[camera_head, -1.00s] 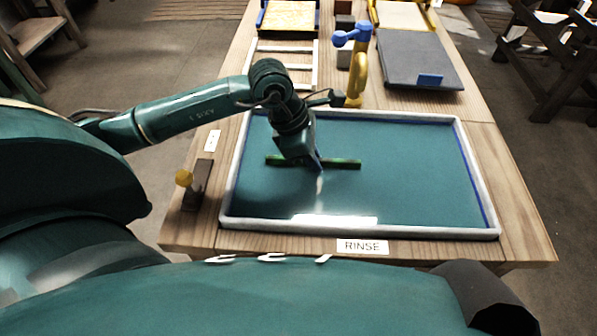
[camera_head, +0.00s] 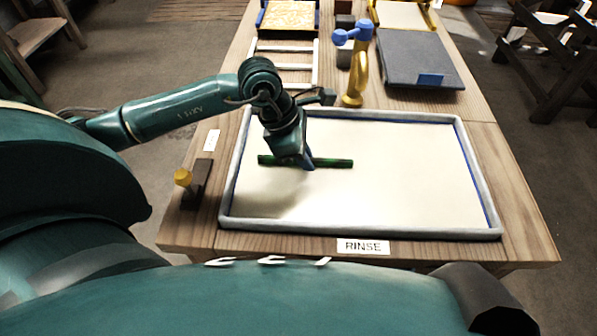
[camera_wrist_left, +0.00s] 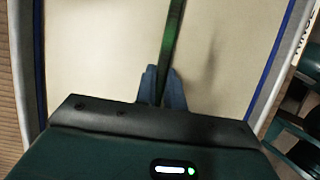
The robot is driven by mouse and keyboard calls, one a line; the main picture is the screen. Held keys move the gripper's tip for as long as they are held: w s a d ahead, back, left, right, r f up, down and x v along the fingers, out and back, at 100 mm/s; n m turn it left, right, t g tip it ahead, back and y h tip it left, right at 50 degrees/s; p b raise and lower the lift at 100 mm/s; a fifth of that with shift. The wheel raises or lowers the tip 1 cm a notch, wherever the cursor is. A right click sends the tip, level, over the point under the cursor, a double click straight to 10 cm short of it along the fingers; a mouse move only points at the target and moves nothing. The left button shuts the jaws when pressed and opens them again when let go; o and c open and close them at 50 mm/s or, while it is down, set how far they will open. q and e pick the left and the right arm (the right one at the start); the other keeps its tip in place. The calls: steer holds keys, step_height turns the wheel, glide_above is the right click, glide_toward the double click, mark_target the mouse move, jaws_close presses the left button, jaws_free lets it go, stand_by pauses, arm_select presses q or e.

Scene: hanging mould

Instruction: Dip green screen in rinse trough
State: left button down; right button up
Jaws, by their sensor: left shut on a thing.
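The green screen (camera_head: 333,163) shows only as a narrow dark green bar over the rinse trough (camera_head: 227,190), left of its middle. My left gripper (camera_head: 307,163) is shut on the bar from above. In the left wrist view, its blue fingers (camera_wrist_left: 163,88) pinch the green bar (camera_wrist_left: 174,35), which runs up out of the picture. The trough has a grey rim with a blue inner edge and a plain cream-coloured surface inside. I cannot tell whether the screen hangs below this surface. My right gripper is not in view.
A RINSE label (camera_head: 363,246) lies at the trough's front. A yellow-knobbed lever (camera_head: 183,177) stands to the left. Behind are a yellow tap (camera_head: 355,82) with a blue handle, a white rack (camera_head: 284,66) and a grey board (camera_head: 420,58).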

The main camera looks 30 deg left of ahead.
arm_select(q)
steer(key=shift+w+d, duration=0.4)
steer(key=shift+d, duration=0.4)
steer(key=shift+a, duration=0.15)
steer(key=shift+s+a+b, duration=0.2)
steer(key=shift+s+a, duration=0.15)
steer(key=shift+a, duration=0.3)
steer(key=shift+s+a+b, duration=0.15)
steer(key=shift+s+a, duration=0.15)
steer(key=shift+a, duration=0.3)
